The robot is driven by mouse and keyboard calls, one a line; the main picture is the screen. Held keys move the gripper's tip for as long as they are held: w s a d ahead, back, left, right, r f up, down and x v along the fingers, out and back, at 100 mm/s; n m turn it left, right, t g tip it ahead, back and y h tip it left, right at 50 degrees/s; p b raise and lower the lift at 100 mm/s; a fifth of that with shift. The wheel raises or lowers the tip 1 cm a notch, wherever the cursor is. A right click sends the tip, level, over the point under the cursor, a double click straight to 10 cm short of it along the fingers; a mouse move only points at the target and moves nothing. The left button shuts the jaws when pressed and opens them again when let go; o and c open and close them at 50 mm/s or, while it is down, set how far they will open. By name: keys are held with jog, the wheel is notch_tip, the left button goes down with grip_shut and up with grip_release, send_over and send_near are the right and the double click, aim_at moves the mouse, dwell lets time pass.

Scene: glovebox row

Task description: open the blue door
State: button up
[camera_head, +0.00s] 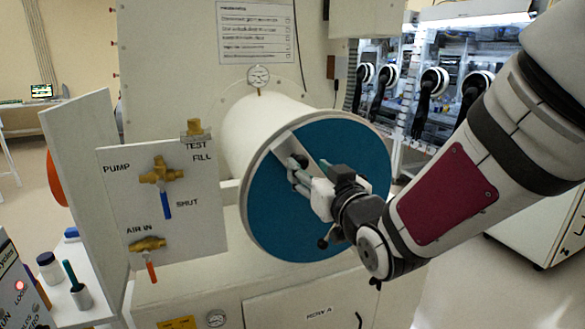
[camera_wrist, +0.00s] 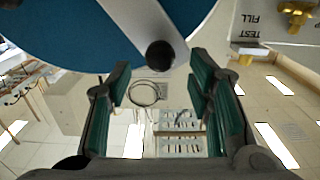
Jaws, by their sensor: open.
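The blue door (camera_head: 268,222) is a round disc on the front end of a white horizontal cylinder (camera_head: 262,115). It looks closed against the cylinder's rim. A pale bar (camera_head: 287,143) runs across its face. In the wrist view the door (camera_wrist: 60,35) fills the top, with the pale bar (camera_wrist: 135,15) crossing it and a round black knob (camera_wrist: 160,55) on the bar. My gripper (camera_head: 297,172) is in front of the door's face. In the wrist view its green-padded fingers (camera_wrist: 160,78) are apart, with the knob just beyond the gap between their tips. Contact cannot be told.
A white panel (camera_head: 205,235) left of the cylinder carries a blue-handled valve (camera_head: 164,190) and an orange-handled valve (camera_head: 150,258). A small side table with bottles (camera_head: 48,267) stands lower left. Gloveboxes with black gloves (camera_head: 430,90) are behind at right.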

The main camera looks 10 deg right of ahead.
aim_at(303, 163)
jog(key=shift+x, duration=2.75)
grip_shut()
